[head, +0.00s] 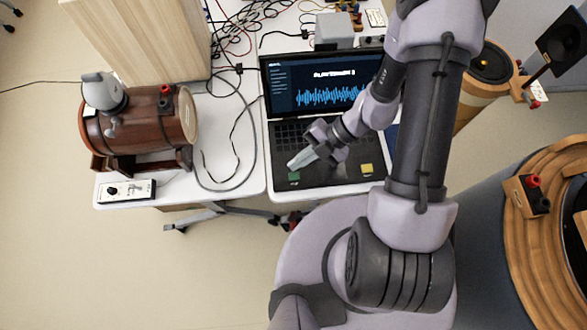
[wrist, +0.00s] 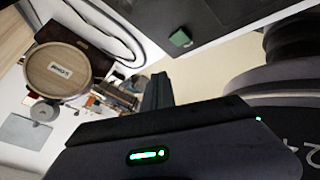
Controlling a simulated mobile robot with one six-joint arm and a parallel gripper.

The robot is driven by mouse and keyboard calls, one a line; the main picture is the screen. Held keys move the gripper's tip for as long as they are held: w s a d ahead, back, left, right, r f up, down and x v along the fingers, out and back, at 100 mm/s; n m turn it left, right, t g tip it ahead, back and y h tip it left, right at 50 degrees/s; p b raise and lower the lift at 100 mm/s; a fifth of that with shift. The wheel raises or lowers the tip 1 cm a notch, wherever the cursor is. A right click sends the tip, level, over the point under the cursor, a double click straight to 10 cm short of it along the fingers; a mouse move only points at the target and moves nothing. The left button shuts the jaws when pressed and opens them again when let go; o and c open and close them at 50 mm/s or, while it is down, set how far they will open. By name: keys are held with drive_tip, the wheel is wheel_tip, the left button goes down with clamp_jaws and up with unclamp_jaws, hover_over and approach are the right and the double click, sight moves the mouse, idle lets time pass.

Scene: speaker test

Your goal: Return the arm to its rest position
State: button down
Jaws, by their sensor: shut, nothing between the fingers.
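My arm reaches from the lower right over the desk in the head view. My gripper (head: 297,160) is shut and empty. Its pale tips are over the left part of the laptop (head: 330,180), just above a green square (head: 294,176) in the picture. I cannot tell whether the tips touch the laptop. A yellow square (head: 367,169) lies to the right on the same dark surface. The laptop screen shows a blue waveform, and my arm hides its right part. In the wrist view the green square (wrist: 180,38) shows near the top.
A brown wooden cylinder speaker (head: 150,122) on a stand is at the left, with a small switch box (head: 126,191) in front. A tall wooden panel (head: 140,40) and loose cables are behind. Another round wooden speaker (head: 485,75) stands right of my arm. Wooden rings (head: 530,240) are at the right edge.

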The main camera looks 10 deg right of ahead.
drive_tip(key=shift+r, duration=0.4)
wheel_tip(320, 180, up, 14)
drive_tip(key=w+f+n+t+h+b, duration=0.1)
drive_tip(key=w+n+h+b, duration=0.15)
drive_tip(key=n, duration=1.35)
drive_tip(key=s+d+r+n+t+h+b, duration=0.1)
drive_tip(key=s+d+r+n+t+h, duration=0.1)
drive_tip(key=r+n, duration=0.5)
drive_tip(key=s+d+r+n+t+h+b, duration=0.1)
drive_tip(key=s+r+n+t, duration=0.3)
drive_tip(key=n, duration=1.1)
wheel_tip(320, 180, up, 4)
drive_tip(key=shift+s+d+f+n+h+b, duration=0.1)
drive_tip(key=shift+s+d+n+h+b, duration=0.3)
drive_tip(key=shift+s+h, duration=0.5)
drive_tip(key=shift+s+d, duration=0.15)
drive_tip(key=shift+d, duration=0.05)
